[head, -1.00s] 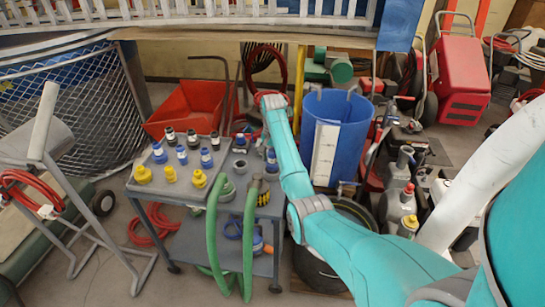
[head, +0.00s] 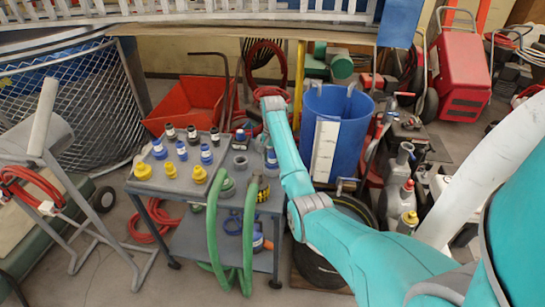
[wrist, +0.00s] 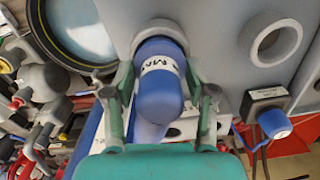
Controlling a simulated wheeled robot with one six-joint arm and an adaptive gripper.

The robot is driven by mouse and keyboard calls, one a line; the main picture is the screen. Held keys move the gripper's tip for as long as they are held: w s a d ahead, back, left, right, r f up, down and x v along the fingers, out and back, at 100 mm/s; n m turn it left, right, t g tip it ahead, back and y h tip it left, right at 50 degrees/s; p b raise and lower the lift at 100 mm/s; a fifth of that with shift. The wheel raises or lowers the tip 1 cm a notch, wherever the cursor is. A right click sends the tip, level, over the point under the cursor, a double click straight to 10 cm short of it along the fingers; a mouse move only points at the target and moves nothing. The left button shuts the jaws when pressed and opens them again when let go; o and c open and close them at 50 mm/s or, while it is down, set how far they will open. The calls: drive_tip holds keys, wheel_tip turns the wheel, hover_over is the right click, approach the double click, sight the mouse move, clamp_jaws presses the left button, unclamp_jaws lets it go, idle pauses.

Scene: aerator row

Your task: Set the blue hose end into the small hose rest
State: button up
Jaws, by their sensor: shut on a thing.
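The blue hose end (wrist: 158,88), with a white label band, sits between the fingers of my gripper (wrist: 157,96) in the wrist view. Its far end meets a grey ring-shaped rest (wrist: 160,33); I cannot tell whether it is seated inside or just over it. In the head view the blue hose end (head: 271,158) shows at the right edge of the grey cart top, below my arm's wrist; my fingers are hardly visible there. An empty grey ring (wrist: 276,42) stands beside it on the cart top, and also shows in the head view (head: 240,162).
A dark fitting with a blue cap (wrist: 274,122) stands close to my gripper. Several blue, black and yellow fittings (head: 199,175) stand left on the cart (head: 172,197). Green hoses (head: 249,235) hang over its front. A blue bin (head: 347,125) is close on the right.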

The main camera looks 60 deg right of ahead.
drive_tip(key=shift+f, duration=0.55)
drive_tip(key=o, duration=1.4)
drive_tip(key=shift+r, duration=3.7)
